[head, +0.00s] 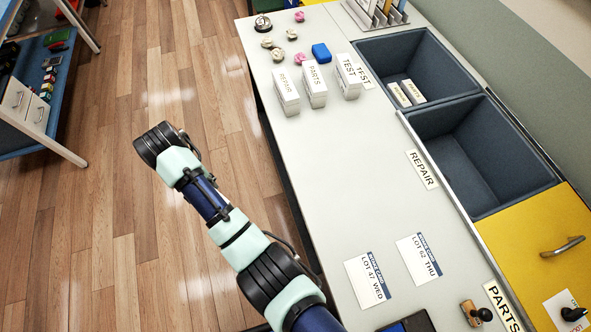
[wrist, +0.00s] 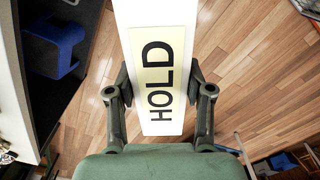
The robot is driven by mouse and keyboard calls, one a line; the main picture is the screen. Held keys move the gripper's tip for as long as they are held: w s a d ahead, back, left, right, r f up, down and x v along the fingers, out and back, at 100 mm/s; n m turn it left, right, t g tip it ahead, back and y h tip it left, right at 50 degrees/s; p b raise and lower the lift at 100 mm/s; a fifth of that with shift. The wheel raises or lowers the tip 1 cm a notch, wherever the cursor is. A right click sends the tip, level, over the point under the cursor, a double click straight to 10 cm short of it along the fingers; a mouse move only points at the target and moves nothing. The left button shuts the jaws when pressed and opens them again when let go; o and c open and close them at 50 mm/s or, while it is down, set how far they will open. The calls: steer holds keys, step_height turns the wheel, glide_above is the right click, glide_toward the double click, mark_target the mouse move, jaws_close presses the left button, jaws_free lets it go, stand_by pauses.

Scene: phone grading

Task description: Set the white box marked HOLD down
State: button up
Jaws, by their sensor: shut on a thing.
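In the wrist view, the white box marked HOLD (wrist: 158,125) stands between the two fingers of my gripper (wrist: 158,82). The fingers are shut on its sides. The yellowish label with black letters faces the camera, and the box's top end runs out of the picture. Wooden floor shows around the box in that view. In the head view, my arm reaches over the floor left of the table; the gripper and the HOLD box cannot be made out there.
White boxes marked REPAIR (head: 287,92), PARTS (head: 315,87) and TEST (head: 348,77) stand on the long table (head: 345,175). One grey bin (head: 437,62) holds small boxes; the nearer bin (head: 480,150) looks empty. Lot cards (head: 368,280) lie at the front. The table's middle is clear.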

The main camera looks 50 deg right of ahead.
steer(key=shift+w+a, duration=0.1)
steer(key=shift+a, duration=0.3)
steer(key=shift+a+r, duration=0.2)
steer(key=s+d+r+n+p, duration=0.5)
steer(key=s+d+r+p, duration=0.15)
steer(key=d, duration=0.45)
steer(key=s+d+r+n+p, duration=0.55)
steer(key=s+d+p, duration=0.2)
steer(key=d, duration=0.35)
steer(key=s+d+r+n+p, duration=0.55)
steer(key=s+d, duration=0.25)
steer(key=d, duration=0.3)
steer(key=f+b, duration=0.2)
steer(key=f, duration=0.5)
steer(key=f+b, duration=0.3)
steer(key=f, duration=0.4)
steer(key=f+b, duration=0.2)
steer(key=f, duration=0.5)
steer(key=shift+w+a+f+b, duration=0.2)
steer(key=shift+w+b, duration=0.05)
steer(key=shift+b, duration=0.15)
steer(key=o, duration=1.4)
steer(key=shift+r, duration=0.1)
